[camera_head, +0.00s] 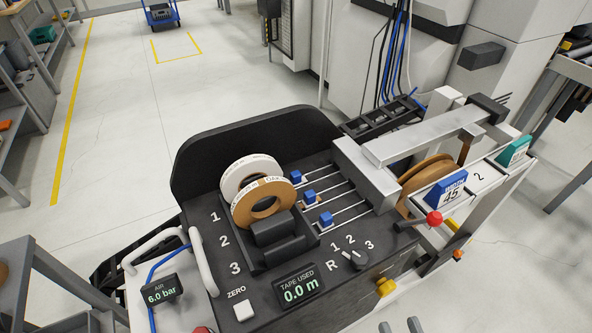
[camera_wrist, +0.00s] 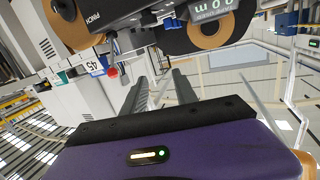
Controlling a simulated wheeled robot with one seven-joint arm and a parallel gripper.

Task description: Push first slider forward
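Three small blue sliders sit on thin metal rods on the dark panel in the head view. The first slider (camera_head: 295,177) is the farthest, level with the row marked 1, at the left end of its rod. The second slider (camera_head: 309,196) and third slider (camera_head: 326,219) are nearer, also towards the left of their rods. My gripper (camera_head: 400,326) shows only as two grey fingertips at the bottom edge, well away from the sliders. In the wrist view my gripper (camera_wrist: 160,88) has its two dark fingers apart with nothing between them.
Tape rolls (camera_head: 262,203) stand left of the sliders. A metal housing (camera_head: 366,172) covers the rods' right ends. A selector knob (camera_head: 355,259), tape display (camera_head: 299,290) and red ball knob (camera_head: 434,218) lie on the near side. Open floor (camera_head: 120,110) is behind.

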